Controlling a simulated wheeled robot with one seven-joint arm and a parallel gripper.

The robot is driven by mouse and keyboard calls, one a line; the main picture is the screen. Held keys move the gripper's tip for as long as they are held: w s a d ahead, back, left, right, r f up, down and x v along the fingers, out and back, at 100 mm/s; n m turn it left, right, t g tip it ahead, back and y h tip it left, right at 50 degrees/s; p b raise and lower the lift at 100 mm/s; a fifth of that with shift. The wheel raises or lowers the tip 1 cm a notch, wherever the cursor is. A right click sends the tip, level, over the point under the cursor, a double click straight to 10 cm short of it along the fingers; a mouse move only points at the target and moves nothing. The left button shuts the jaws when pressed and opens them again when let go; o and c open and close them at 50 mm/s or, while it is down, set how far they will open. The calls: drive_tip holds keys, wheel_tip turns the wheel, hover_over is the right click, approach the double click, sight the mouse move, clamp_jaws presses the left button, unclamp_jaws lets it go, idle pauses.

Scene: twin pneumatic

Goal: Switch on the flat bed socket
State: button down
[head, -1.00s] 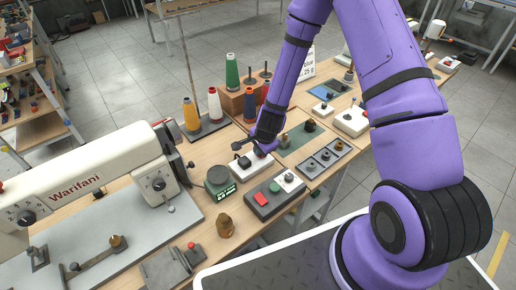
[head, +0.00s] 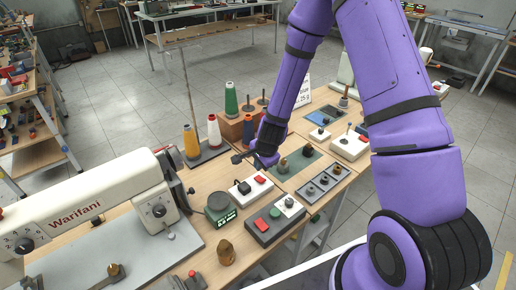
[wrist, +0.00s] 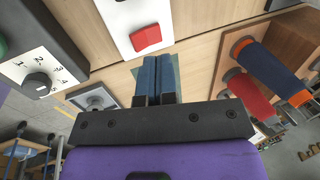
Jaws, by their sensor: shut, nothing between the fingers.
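A white socket box (head: 252,186) with a black plug at its left end and a red rocker switch (head: 260,179) at its right end stands on the wooden bench, right of the Warifani sewing machine. In the wrist view a white box (wrist: 128,14) with a red rocker (wrist: 147,36) lies just beyond my fingertips. I cannot read a label or tell whether the rocker is on. My gripper (head: 237,158) is shut and empty, above and behind the socket box. Its blue fingers (wrist: 157,60) are together in the wrist view, apart from the rocker.
A dark control box (head: 272,226) with red and green buttons and a dial stands in front. A round scale (head: 220,206) is at its left. Thread spools (head: 214,132) stand behind at left. More white switch boxes (head: 350,146) stand at right.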

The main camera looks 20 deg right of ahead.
wheel_tip(320, 180, up, 8)
drive_tip(key=shift+r, duration=0.2)
idle(0.7)
drive_tip(key=s+r+n+t+y, duration=0.1)
drive_tip(key=s+r+n, duration=0.3)
drive_tip(key=r, duration=0.7)
drive_tip(key=s+r+n, duration=0.4)
drive_tip(key=s+r, duration=0.1)
drive_tip(key=r, duration=0.6)
drive_tip(key=s+d+r+n+h, duration=0.1)
drive_tip(key=s+d+r+n, duration=0.1)
drive_tip(key=s+r, duration=0.3)
drive_tip(key=s+d+r+n+t+h, duration=0.1)
drive_tip(key=s+d+r+n, duration=0.2)
drive_tip(key=s, duration=1.1)
wheel_tip(320, 180, up, 3)
drive_tip(key=shift+d+f+n, duration=0.1)
drive_tip(key=shift+d+n, duration=0.1)
drive_tip(key=shift+n, duration=0.5)
